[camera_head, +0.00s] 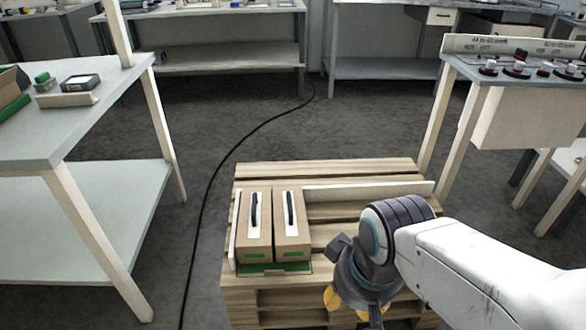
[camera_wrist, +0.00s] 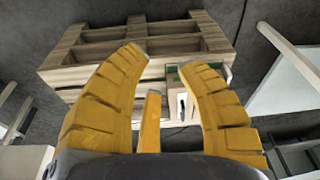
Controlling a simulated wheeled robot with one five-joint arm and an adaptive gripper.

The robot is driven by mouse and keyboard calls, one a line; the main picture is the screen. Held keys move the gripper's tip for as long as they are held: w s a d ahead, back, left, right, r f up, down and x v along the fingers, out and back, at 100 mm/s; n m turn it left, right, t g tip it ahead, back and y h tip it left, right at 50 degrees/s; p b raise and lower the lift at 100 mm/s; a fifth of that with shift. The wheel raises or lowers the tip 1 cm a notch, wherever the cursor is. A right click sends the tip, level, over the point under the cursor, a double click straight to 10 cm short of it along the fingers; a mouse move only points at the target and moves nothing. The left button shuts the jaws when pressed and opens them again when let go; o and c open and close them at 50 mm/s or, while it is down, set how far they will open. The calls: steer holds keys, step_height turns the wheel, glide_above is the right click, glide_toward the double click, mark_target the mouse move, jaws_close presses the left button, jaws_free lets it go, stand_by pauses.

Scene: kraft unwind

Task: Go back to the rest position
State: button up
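My gripper (camera_head: 346,304) hangs at the end of my white arm, at the front right part of a wooden pallet (camera_head: 365,168) in the head view. In the wrist view its yellow fingers (camera_wrist: 163,62) are spread apart with nothing held between them. In the wrist view one carton (camera_wrist: 182,104) shows partly between the fingers.
A grey table (camera_head: 60,135) with small items stands at left. A white-legged bench (camera_head: 470,75) with knobs stands at right. More benches line the back. A black cable (camera_head: 232,152) crosses the grey floor left of the pallet. Floor behind the pallet is clear.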

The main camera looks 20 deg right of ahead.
step_height(320, 180, up, 27)
steer(key=t+p, duration=0.1)
steer(key=p, duration=2.4)
steer(key=shift+r, duration=0.2)
steer(key=shift+s, duration=0.1)
